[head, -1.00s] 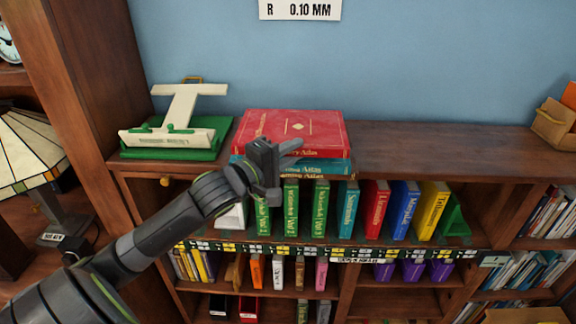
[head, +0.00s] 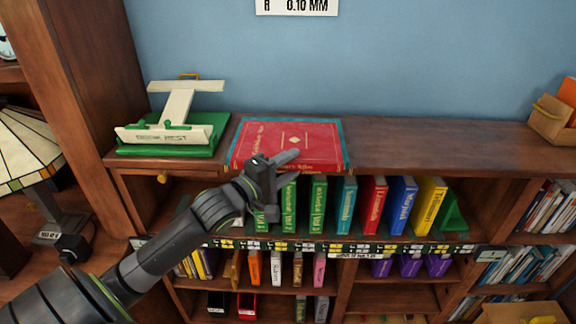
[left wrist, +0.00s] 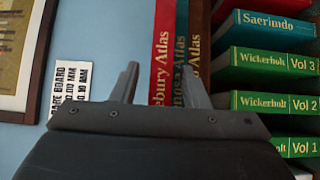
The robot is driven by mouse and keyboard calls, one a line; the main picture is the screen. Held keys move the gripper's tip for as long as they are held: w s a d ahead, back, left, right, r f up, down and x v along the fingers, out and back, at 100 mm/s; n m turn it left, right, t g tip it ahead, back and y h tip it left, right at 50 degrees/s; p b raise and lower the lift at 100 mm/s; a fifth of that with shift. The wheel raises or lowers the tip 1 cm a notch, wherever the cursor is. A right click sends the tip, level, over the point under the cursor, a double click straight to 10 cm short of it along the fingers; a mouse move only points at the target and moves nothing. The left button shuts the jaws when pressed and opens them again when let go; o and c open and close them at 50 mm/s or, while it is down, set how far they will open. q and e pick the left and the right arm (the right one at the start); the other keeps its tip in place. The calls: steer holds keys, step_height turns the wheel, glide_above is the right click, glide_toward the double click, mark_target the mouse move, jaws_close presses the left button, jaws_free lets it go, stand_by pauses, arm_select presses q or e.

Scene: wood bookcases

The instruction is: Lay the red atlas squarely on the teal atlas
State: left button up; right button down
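The red atlas (head: 300,130) lies flat on top of the teal atlas (head: 343,137). A teal margin shows along its back and right sides, and the edges look about parallel. My left gripper (head: 287,160) is at the front edge of the stack. Its fingers (left wrist: 160,80) are apart, with a gap between the upper finger and the red spine. Any contact at the lower finger is hidden. My right gripper is out of view.
A green and white book rest (head: 175,133) stands left of the stack. The shelf top (head: 430,145) to the right is clear up to a cardboard box (head: 552,120). Several upright books (head: 375,205) fill the shelf below, close under my gripper.

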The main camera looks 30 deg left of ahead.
arm_select(q)
steer(key=shift+r, duration=0.1)
steer(key=shift+s+a, duration=0.1)
steer(key=shift+s, duration=0.2)
steer(key=s+a+p, duration=0.2)
steer(key=s+p, duration=0.3)
steer(key=s, duration=0.6)
steer(key=shift+p, duration=0.35)
steer(key=shift+s, duration=0.1)
